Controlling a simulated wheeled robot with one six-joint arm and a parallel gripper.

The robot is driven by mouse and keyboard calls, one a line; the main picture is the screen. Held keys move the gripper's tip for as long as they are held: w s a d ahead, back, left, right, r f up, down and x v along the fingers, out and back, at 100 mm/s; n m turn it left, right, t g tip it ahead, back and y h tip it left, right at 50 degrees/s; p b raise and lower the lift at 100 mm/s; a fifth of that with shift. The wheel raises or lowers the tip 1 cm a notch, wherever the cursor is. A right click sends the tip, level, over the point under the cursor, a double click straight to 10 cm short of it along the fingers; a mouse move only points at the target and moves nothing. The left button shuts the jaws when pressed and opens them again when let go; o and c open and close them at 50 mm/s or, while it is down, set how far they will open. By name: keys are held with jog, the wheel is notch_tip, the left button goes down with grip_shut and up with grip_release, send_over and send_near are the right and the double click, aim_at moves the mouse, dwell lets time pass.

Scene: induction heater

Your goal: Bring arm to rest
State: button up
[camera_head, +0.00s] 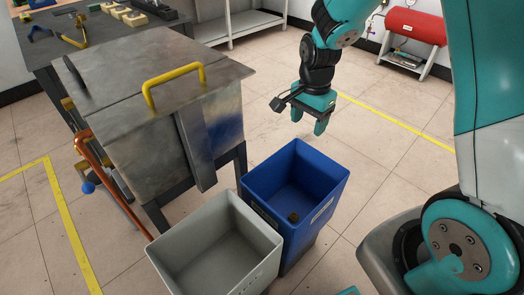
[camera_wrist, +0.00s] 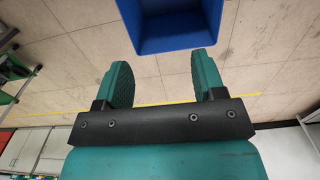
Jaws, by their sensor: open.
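My gripper (camera_head: 309,124) hangs from my teal arm above and behind the blue bin, fingers pointing down. In the wrist view my gripper (camera_wrist: 160,84) shows two teal fingers spread wide with nothing between them.
A grey bin (camera_head: 215,250) stands beside the blue bin. The metal heater cabinet (camera_head: 150,65) with a yellow handle (camera_head: 173,84) is at left. A workbench (camera_head: 110,35) with tools stands behind it. A red tank (camera_head: 414,25) is at back right.

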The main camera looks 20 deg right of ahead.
jog(key=s+a+r+n+y+p, duration=0.1)
jog(key=s+a+r+n+y, duration=0.1)
jog(key=s+a+r+n, duration=0.8)
jog(key=s+a+r+n+y, duration=0.2)
jog(key=s+a+r+n, duration=0.45)
jog(key=s+n, duration=0.5)
notch_tip(320, 180, up, 13)
jog(key=p, duration=1.2)
jog(key=shift+w+d+m, duration=0.15)
jog(key=shift+d+m, duration=0.2)
jog(key=shift+m, duration=0.1)
